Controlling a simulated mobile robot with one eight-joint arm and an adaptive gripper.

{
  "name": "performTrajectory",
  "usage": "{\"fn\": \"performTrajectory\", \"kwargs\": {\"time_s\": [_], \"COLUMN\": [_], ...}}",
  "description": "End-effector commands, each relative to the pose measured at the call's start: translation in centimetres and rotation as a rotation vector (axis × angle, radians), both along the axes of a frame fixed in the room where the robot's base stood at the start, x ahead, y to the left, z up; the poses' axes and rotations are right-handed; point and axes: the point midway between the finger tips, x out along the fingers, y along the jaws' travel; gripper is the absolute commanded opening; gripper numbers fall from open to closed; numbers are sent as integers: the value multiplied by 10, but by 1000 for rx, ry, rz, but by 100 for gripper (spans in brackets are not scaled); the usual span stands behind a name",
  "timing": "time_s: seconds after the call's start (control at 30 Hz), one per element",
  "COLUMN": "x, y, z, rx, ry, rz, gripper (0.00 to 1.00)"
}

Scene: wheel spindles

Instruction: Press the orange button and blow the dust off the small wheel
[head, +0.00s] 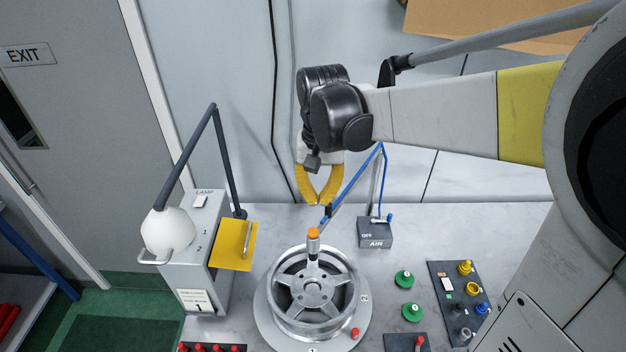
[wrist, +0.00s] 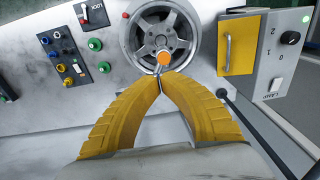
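A silver spoked wheel (head: 284,291) lies flat on a round plate on the bench; it also shows in the wrist view (wrist: 184,22). An orange button (head: 313,233) caps a short grey upright piece over the wheel's back part; in the wrist view the orange button (wrist: 164,58) is just beyond my fingertips. My gripper (head: 319,203) has yellow fingers pointing down, above and behind the button. In the wrist view the fingertips (wrist: 160,77) meet with nothing seen held between them. I cannot make out dust on the wheel.
A blue jointed arm (head: 357,180) rises by the grey AIR box (head: 375,234), marked OFF. A lamp (head: 167,232) and a box with a yellow flap (head: 230,245) stand at left. Green knobs (head: 404,280) and a dark panel of coloured parts (head: 442,268) are at right.

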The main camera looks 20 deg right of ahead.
Motion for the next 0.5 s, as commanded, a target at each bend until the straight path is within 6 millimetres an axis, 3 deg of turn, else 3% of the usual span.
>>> {"fn": "performTrajectory", "kwargs": {"time_s": [0.2, 0.5], "x": [-1, -1], "y": [0, 0], "z": [24, 27], "rx": [0, 0], "ry": [0, 0], "rz": [0, 0], "gripper": [0, 0]}}
